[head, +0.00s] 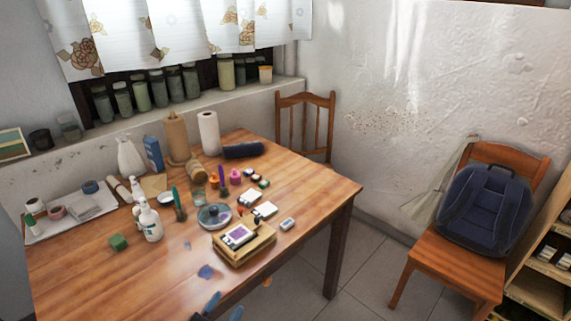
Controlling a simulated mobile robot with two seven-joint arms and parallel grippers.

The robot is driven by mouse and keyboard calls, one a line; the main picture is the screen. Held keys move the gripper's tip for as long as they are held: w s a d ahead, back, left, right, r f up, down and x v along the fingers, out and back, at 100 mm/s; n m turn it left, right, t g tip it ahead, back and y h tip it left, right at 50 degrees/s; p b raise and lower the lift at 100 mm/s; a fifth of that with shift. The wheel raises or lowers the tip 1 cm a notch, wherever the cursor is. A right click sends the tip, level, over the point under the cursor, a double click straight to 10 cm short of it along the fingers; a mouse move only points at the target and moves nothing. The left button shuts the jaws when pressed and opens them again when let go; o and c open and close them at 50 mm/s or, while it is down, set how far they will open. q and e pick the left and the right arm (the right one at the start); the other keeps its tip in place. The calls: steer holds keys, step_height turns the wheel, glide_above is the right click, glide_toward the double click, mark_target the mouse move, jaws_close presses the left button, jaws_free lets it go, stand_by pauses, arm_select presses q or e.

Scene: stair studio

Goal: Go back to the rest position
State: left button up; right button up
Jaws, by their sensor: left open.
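My left gripper (223,308) shows only as two blue fingertips at the bottom edge of the head view, near the front edge of the wooden table (85,265). The fingertips are apart with nothing visible between them. The rest of this gripper and its arm are below the picture. My right gripper is not in view.
A chair with a blue backpack (487,210) stands right. Open floor (375,254) lies between table and chair.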

arm_select(q)
steer(key=s+a+f+m+g+y, duration=0.3)
steer(key=s+a+f+m, duration=0.3)
steer(key=m, duration=0.7)
steer(key=s+a+f+m+g+y, duration=0.3)
steer(key=s+a+f+m, duration=0.4)
steer(key=m, duration=0.6)
steer(key=a+f, duration=0.1)
steer(key=a, duration=0.1)
steer(key=shift+s+a+f+m, duration=0.3)
steer(key=shift+f, duration=0.1)
